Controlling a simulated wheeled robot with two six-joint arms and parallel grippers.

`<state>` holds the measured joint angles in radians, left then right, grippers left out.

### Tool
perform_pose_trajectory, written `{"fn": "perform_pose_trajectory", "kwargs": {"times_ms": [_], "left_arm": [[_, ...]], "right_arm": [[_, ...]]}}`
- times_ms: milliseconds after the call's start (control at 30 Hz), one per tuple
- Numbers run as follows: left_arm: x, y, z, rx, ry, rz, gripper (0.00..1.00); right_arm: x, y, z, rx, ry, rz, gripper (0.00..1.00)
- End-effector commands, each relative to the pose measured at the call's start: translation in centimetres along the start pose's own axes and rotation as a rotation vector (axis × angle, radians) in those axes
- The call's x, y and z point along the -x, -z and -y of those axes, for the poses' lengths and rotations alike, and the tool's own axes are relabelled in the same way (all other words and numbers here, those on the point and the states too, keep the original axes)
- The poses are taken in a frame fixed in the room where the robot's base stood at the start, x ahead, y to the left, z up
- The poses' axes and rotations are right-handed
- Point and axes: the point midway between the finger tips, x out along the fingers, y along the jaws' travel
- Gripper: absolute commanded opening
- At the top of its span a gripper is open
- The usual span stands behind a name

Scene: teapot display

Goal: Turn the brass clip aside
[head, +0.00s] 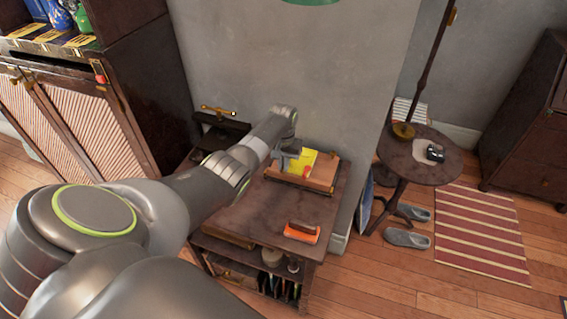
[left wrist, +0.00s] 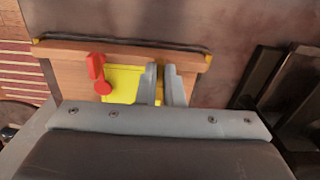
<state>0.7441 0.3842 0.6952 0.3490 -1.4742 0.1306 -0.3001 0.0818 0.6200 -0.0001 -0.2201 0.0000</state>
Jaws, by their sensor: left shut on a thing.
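My left gripper (head: 284,156) reaches over the small dark table to a wooden board. In the left wrist view its two fingers (left wrist: 162,72) are close together at the right end of a yellow sheet (left wrist: 122,84). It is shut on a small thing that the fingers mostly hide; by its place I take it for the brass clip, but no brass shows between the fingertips. The wooden board (left wrist: 190,62) has brass-coloured corners, and a red piece (left wrist: 98,70) lies over the sheet's left part. My right gripper is not in view.
An orange and brown block (head: 301,232) sits near the front of the dark table (head: 250,215). A dark stand with a brass bar (head: 218,111) is behind my arm. A cabinet (head: 85,110) stands left, a round table (head: 420,155) right.

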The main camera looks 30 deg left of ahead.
Motion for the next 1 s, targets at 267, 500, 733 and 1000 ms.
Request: {"fn": "perform_pose_trajectory", "kwargs": {"times_ms": [267,500,733,1000], "left_arm": [[0.3,0.1,0.0,0.150,0.000,0.000,0.00],[0.3,0.1,-0.1,0.367,0.000,0.000,0.00],[0.3,0.1,-0.1,0.586,-0.001,-0.001,0.00],[0.2,0.1,0.0,0.842,0.000,0.000,0.00]], "right_arm": [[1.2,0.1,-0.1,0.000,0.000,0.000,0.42],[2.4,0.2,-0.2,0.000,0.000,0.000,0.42],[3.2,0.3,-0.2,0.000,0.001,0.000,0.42],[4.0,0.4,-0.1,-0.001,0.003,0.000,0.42]]}}
